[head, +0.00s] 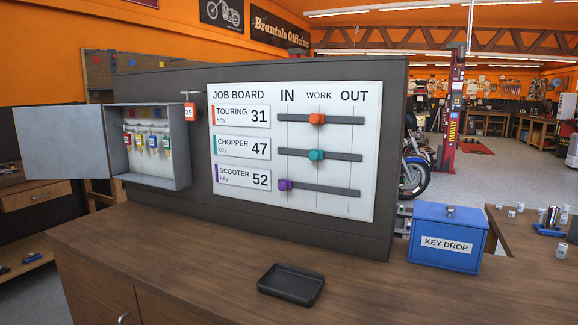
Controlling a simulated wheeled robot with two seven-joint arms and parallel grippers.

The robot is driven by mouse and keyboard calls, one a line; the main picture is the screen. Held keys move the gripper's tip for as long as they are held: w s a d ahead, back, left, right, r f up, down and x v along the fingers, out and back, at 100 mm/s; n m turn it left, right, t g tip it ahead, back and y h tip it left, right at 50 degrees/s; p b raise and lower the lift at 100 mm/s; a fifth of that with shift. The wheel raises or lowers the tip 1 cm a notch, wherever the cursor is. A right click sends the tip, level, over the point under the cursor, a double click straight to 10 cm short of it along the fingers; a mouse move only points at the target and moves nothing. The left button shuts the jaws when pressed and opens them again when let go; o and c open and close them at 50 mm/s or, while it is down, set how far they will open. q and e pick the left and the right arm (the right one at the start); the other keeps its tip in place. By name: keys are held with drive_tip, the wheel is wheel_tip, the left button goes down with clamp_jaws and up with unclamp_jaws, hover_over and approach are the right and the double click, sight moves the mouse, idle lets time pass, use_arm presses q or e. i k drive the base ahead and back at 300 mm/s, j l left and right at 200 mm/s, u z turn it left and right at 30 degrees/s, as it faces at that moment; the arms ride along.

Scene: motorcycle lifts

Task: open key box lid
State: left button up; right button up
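A blue box labelled KEY DROP (446,240) stands on the right end of the wooden counter. Its flat blue lid (428,209) lies closed on top and has a small metal knob (450,211). A grey wall key cabinet (182,160) hangs on the dark panel at the left, with its door (62,142) swung wide open to the left. Several keys with coloured tags (152,142) hang inside it. Neither of my grippers shows in the head view.
A black tray (291,285) lies empty at the front of the counter (190,250). A job board (290,150) with orange, teal and purple sliders stands behind. A key with an orange tag 29 (190,112) hangs beside the cabinet. The counter between is clear.

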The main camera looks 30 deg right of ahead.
sight(449, 209)
drive_tip(key=z, duration=1.8)
